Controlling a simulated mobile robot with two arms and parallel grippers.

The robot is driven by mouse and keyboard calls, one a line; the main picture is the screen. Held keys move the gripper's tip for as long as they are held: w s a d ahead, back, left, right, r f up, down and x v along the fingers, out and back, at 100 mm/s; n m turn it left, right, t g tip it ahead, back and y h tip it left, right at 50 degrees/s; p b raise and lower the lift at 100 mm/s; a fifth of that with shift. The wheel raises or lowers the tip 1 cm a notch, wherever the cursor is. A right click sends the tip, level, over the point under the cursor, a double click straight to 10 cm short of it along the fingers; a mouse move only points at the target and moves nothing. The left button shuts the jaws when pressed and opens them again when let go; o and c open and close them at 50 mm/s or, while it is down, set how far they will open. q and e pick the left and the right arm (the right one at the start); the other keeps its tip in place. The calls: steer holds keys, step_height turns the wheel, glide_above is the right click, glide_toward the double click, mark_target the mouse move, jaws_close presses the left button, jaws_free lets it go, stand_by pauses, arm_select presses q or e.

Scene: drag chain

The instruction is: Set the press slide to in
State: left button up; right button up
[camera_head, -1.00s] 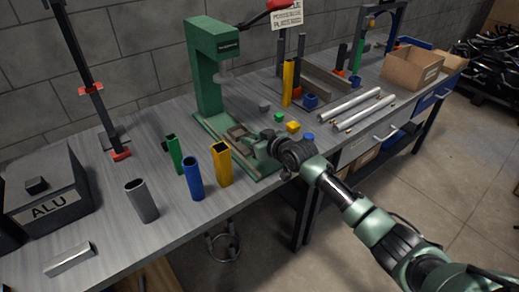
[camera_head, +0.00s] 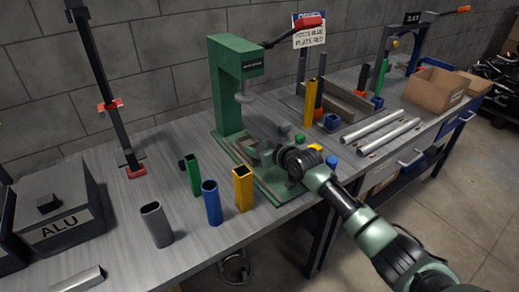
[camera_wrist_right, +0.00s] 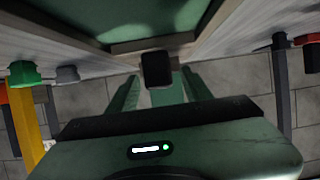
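The green press (camera_head: 228,95) stands on the bench with its ram (camera_head: 243,92) raised above the base. The press slide, a frame-like tray (camera_head: 243,150), lies on the base (camera_head: 268,188) in front of the column. My right gripper (camera_head: 268,155) is low over the base at the slide's near right end; the arm hides part of that end. In the right wrist view a dark block (camera_wrist_right: 156,70) is centred just ahead of the palm. Whether the fingers grip it cannot be made out. My left gripper is in neither view.
Green (camera_head: 193,175), blue (camera_head: 212,203) and yellow (camera_head: 243,188) tubes and a grey tube (camera_head: 157,225) stand left of the press. Small coloured blocks lie right of it, near the gripper. A red-tipped lever (camera_head: 310,22) sticks out above. Metal rods (camera_head: 375,130) lie farther right.

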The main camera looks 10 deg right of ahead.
steer(key=shift+f, duration=0.15)
steer(key=shift+s+d+r, duration=0.2)
steer(key=shift+s, duration=0.4)
steer(key=v, duration=0.6)
steer(key=shift+s+r, duration=0.2)
steer(key=shift+f, duration=0.1)
